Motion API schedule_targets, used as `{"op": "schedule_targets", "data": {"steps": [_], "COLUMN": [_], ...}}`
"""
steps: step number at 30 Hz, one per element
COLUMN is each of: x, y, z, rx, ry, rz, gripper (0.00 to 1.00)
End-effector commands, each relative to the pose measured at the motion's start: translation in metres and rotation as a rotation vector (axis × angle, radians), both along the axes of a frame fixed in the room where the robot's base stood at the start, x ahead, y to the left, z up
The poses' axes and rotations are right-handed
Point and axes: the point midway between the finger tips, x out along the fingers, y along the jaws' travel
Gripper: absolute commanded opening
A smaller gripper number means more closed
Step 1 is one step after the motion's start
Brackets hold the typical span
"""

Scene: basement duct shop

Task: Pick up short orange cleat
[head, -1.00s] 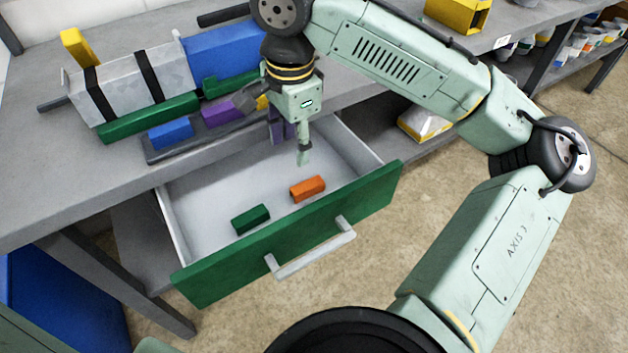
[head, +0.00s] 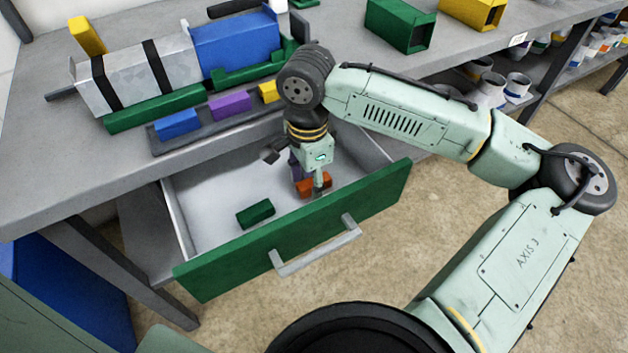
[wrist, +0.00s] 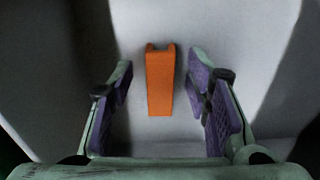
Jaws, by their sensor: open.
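The short orange cleat (head: 306,188) lies in the open drawer, near the drawer's front, partly hidden by my gripper in the head view. In the wrist view the orange cleat (wrist: 160,80) lies lengthwise between my two purple-padded fingers, with a gap on each side. My gripper (wrist: 165,95) is open and empty. In the head view my gripper (head: 308,185) is down inside the drawer, around the cleat. I cannot tell the exact height of the fingertips over the drawer floor.
A green cleat (head: 256,213) lies to the left in the same drawer. The drawer's green front (head: 292,252) with its grey handle (head: 317,246) and the bench edge bound the space. A tray with blue (head: 177,124), purple (head: 230,103) and yellow pieces stands on the bench above.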

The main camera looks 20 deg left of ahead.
Motion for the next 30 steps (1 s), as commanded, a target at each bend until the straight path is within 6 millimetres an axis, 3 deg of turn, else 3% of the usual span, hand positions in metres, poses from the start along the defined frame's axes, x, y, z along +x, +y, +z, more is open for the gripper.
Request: {"op": "schedule_targets", "data": {"steps": [8, 27, 30], "x": [0.0001, 0.0002, 0.0002], "y": [0.0, 0.0001, 0.0001], "z": [-0.0025, -0.0022, -0.0021], "rx": [0.001, 0.001, 0.001], "ry": [-0.001, -0.001, -0.001], "rz": [0.0, 0.0, 0.0], "gripper": [0.43, 0.0, 0.0]}}
